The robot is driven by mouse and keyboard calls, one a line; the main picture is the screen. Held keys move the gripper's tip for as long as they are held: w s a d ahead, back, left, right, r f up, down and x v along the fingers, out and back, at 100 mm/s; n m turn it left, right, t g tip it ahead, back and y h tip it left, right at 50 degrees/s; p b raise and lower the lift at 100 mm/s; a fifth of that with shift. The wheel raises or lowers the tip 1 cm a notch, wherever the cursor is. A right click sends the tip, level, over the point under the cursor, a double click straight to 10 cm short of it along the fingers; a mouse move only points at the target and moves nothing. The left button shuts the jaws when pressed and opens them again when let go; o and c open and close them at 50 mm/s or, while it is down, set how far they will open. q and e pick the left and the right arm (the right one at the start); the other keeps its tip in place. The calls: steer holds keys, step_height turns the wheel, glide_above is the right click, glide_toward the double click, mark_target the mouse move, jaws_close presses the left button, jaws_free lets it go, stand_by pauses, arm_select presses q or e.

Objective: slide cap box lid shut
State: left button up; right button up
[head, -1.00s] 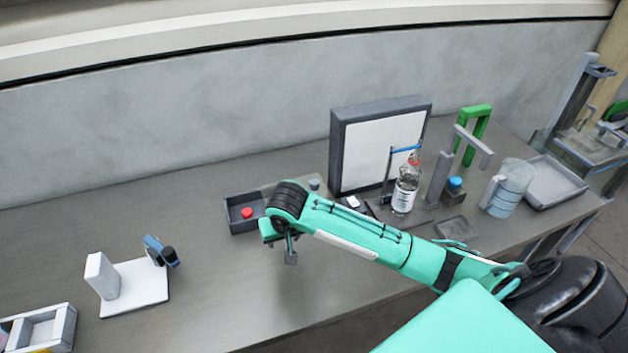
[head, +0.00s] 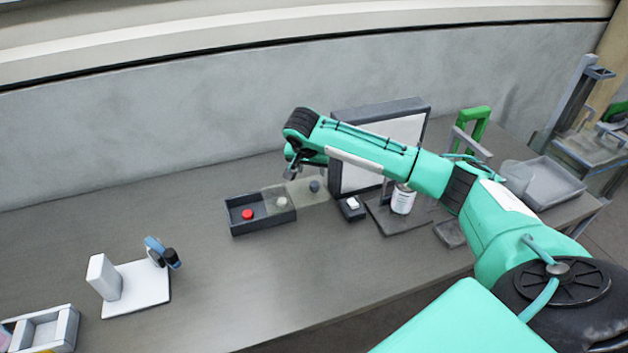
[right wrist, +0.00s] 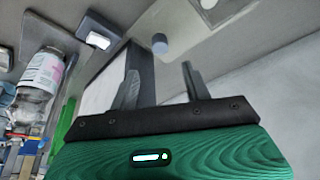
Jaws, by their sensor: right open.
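The cap box (head: 260,224) is a dark open-topped box left of my right gripper in the head view. A red cap (head: 247,214) lies uncovered in its left part. A see-through lid (head: 300,193) covers the right part, with a pale cap under it, and sticks out past the box's right end. A grey knob (head: 314,186) stands on the lid. My right gripper (head: 307,174) is open and empty, close to the knob in the head view. In the right wrist view the knob (right wrist: 160,43) shows beyond the parted fingers (right wrist: 160,85), not between them. My left gripper is out of view.
A small dark block with a white top (head: 352,208) stands right of the lid. A framed white panel (head: 362,178) and a labelled bottle (head: 403,200) stand further right. A white stand (head: 138,285) is at the left. The table in front of the box is clear.

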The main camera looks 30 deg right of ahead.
mark_target(314, 184)
steer(key=p+x, duration=0.1)
steer(key=x, duration=0.8)
steer(key=shift+d+f+p, duration=0.1)
steer(key=shift+f+p, duration=0.1)
steer(key=shift+p, duration=0.15)
steer(key=shift+c, duration=0.4)
